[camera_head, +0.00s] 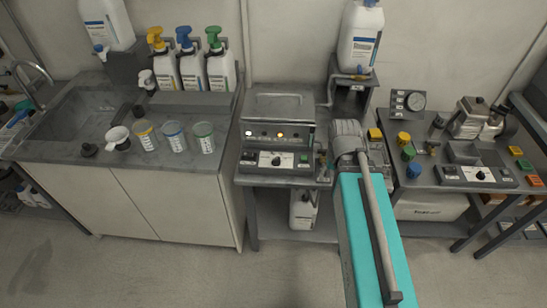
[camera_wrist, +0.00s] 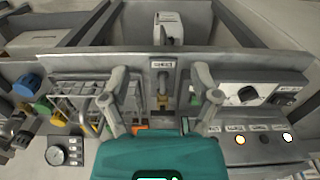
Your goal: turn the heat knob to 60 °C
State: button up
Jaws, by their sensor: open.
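A black knob on a pale dial plate (camera_head: 276,160) sits on the front control panel of the metal bath unit (camera_head: 279,107). The likely same knob (camera_wrist: 248,93) shows at the right in the wrist view; its lettering and pointer are too small to read. My gripper (camera_wrist: 162,75) is open and empty in the wrist view, its two grey fingers apart. The knob lies to the right of the right finger, not between the fingers. In the head view my arm hides the fingers.
A labelled tap (camera_wrist: 163,75) shows between my fingers. Lit indicators (camera_wrist: 288,137) are at the right. A wire basket (camera_wrist: 85,95) and a gauge (camera_wrist: 55,156) are at the left. A second knobbed panel (camera_head: 480,175) stands on the right bench. Cups (camera_head: 204,137) stand left.

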jog(key=w+a+r+n+p, duration=0.3)
jog(key=w+a+r+n, duration=0.1)
jog(key=w+a, duration=0.35)
notch_tip(320, 180, up, 2)
jog(key=n+p, duration=0.3)
jog(key=n, duration=0.2)
send_over(276, 158)
jog(key=shift+s+r, duration=0.1)
jog(key=shift+r, duration=0.1)
jog(key=shift+f, duration=0.15)
notch_tip(276, 158, down, 14)
jog(key=b, duration=1.3)
jog(key=shift+r+b, duration=0.25)
jog(key=shift+b, duration=0.05)
jog(key=c, duration=1.1)
jog(key=shift+c, duration=0.2)
